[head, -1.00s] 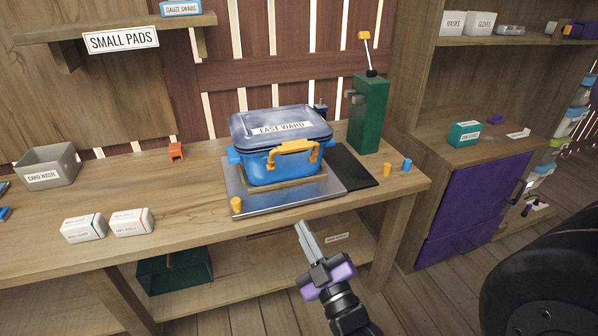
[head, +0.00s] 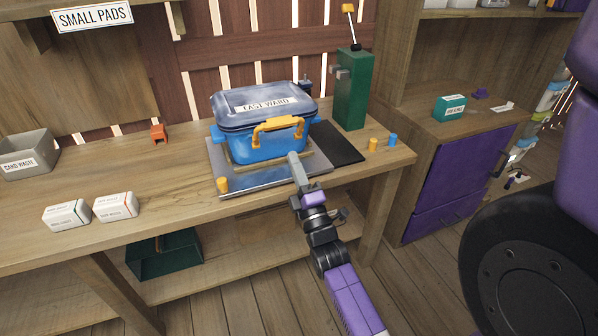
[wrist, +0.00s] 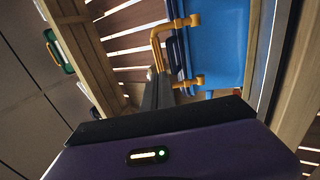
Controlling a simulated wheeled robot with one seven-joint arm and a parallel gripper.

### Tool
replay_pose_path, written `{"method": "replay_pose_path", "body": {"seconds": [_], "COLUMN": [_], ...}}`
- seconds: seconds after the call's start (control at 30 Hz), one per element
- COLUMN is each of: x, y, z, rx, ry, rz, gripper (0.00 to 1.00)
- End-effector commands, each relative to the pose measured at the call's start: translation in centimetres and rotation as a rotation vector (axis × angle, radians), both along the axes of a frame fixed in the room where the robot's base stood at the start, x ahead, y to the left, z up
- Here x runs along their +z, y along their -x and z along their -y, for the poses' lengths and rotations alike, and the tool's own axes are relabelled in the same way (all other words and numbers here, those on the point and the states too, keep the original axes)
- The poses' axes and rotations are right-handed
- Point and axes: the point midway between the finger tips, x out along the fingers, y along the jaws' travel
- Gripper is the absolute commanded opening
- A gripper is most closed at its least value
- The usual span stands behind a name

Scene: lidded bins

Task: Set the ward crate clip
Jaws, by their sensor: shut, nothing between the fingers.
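The blue ward crate (head: 250,149) stands on a grey metal plate on the bench, with its dark blue lid (head: 262,106) on top, labelled "EAST WARD". The yellow clip (head: 278,127) is on the crate's front face, below the lid rim. It also shows in the wrist view (wrist: 178,24), with the crate's blue wall (wrist: 215,45) beside it. My gripper (head: 293,157) is shut and empty, just in front of and below the clip. In the wrist view my fingers (wrist: 157,78) point toward the clip; whether they touch it I cannot tell.
A green post with a lever (head: 351,90) stands behind right. Yellow and blue pegs (head: 373,144) stand at the bench's right end. A yellow peg (head: 222,184) is at the plate's front left corner. White boxes (head: 115,207) lie left. The bench between is clear.

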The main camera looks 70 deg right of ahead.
Motion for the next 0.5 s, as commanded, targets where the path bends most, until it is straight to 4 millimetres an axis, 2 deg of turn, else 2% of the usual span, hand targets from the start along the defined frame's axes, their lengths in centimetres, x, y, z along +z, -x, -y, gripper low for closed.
{"method": "replay_pose_path", "body": {"seconds": [0.03, 0.3, 0.5], "x": [0.9, 2.9, 3.6], "y": [-0.6, -3.3, -4.4], "z": [0.8, 4.0, 5.2], "rx": [0.0, -0.001, 0.0], "ry": [0.003, 0.002, -0.001], "rz": [0.003, 0.001, 0.001], "gripper": [0.0, 0.0, 0.0]}}
